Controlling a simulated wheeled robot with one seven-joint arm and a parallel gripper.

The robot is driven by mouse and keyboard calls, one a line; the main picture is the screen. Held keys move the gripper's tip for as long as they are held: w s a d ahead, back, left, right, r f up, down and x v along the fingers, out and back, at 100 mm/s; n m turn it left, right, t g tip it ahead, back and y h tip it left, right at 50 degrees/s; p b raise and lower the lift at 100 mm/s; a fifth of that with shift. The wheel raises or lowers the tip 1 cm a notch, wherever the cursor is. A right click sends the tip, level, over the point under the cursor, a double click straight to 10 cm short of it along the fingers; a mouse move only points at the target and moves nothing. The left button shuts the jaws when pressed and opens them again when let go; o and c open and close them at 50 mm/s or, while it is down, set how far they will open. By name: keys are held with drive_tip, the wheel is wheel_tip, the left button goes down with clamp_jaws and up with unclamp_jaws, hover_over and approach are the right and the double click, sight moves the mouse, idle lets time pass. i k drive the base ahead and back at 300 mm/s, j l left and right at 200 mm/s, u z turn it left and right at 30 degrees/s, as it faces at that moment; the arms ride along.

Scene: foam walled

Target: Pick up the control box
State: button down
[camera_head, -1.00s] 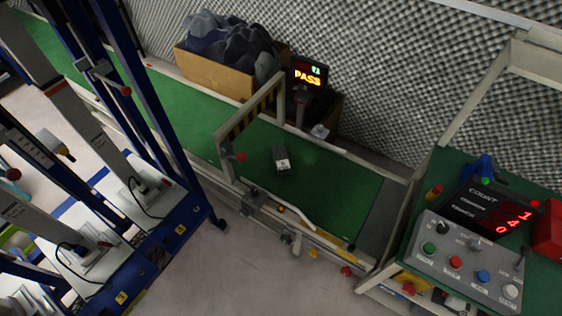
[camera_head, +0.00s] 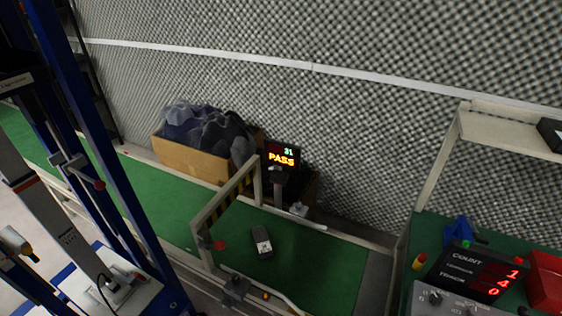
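A grey box with knobs (camera_head: 432,299) sits on the green bench at the lower right, cut off by the bottom edge of the picture. A small dark box with a pale label (camera_head: 262,242) lies on the green conveyor, just right of the striped gate. Another dark box (camera_head: 551,134) is on the upper shelf at the right edge, partly out of view. I cannot tell for sure which of these is the control box. My gripper is not in view.
A striped gate (camera_head: 226,207) spans the green conveyor (camera_head: 330,262). A PASS display (camera_head: 281,157) and a carton of dark cloth (camera_head: 190,160) stand behind it. A COUNT display (camera_head: 478,272) and a red bin (camera_head: 545,281) are on the bench. A blue-framed machine (camera_head: 85,120) fills the left.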

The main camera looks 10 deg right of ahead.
sight(263, 247)
drive_tip(key=i+j, duration=0.2)
drive_tip(key=i, duration=0.25)
drive_tip(key=i+j+u, duration=0.1)
drive_tip(key=i+j, duration=0.15)
drive_tip(key=i, duration=0.15)
drive_tip(key=i+j, duration=0.2)
drive_tip(key=i, duration=0.25)
